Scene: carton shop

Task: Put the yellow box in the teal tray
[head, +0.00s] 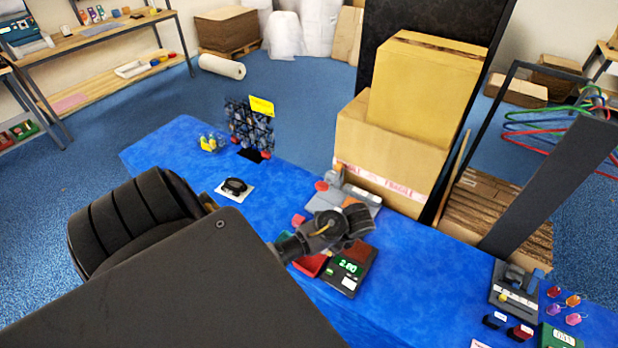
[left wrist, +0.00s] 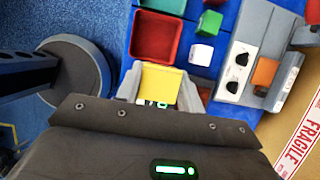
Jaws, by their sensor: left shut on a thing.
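In the left wrist view my left gripper (left wrist: 160,88) is shut on the yellow box (left wrist: 161,80), which sits between its two grey fingers. Just beyond the box is a red tray (left wrist: 138,38), apart from the fingertips in the picture. Behind the red tray, at the top edge, part of a teal tray (left wrist: 166,5) shows, cut off by the frame. In the head view my left arm reaches over the blue table; its dark wrist covers the fingers and the yellow box. The red tray (head: 312,266) shows partly there; I cannot make out the teal tray. My right gripper is not in view.
A green cube (left wrist: 210,22) and a white cube (left wrist: 201,54) lie right of the trays. A grey device (left wrist: 243,65) with an orange block (left wrist: 265,71) stands farther right. Large cartons (head: 385,150) stand behind the table (head: 180,150). A scale with green digits (head: 347,268) is close by.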

